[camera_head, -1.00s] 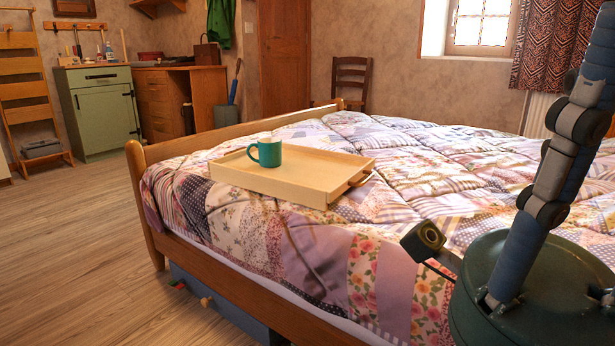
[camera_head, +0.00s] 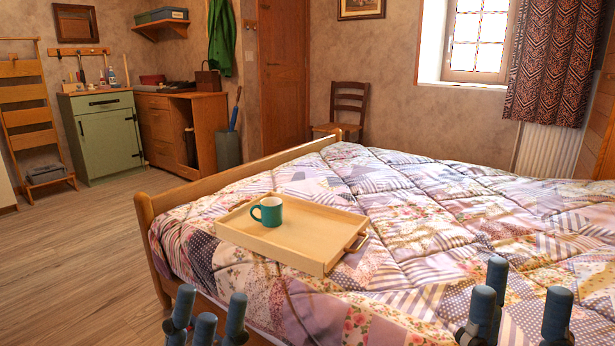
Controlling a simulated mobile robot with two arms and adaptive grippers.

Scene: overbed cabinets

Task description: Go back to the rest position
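My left gripper (camera_head: 211,310) shows only its blue-grey fingers at the bottom edge, left of centre. The fingers are apart with nothing between them. My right gripper (camera_head: 523,300) also shows only its fingers at the bottom right, well spread and empty. Both arms behind the fingers are out of frame. Both grippers appear nearer to me than the wooden tray (camera_head: 318,262), touching neither it nor the green mug (camera_head: 268,210). The mug stands upright in the tray's left part.
The tray lies on the patchwork quilt of the bed (camera_head: 440,240), which fills the middle and right. Bare wooden floor (camera_head: 80,270) is free at the left. A green cabinet (camera_head: 103,135), a desk (camera_head: 200,125) and a chair (camera_head: 349,105) stand at the back.

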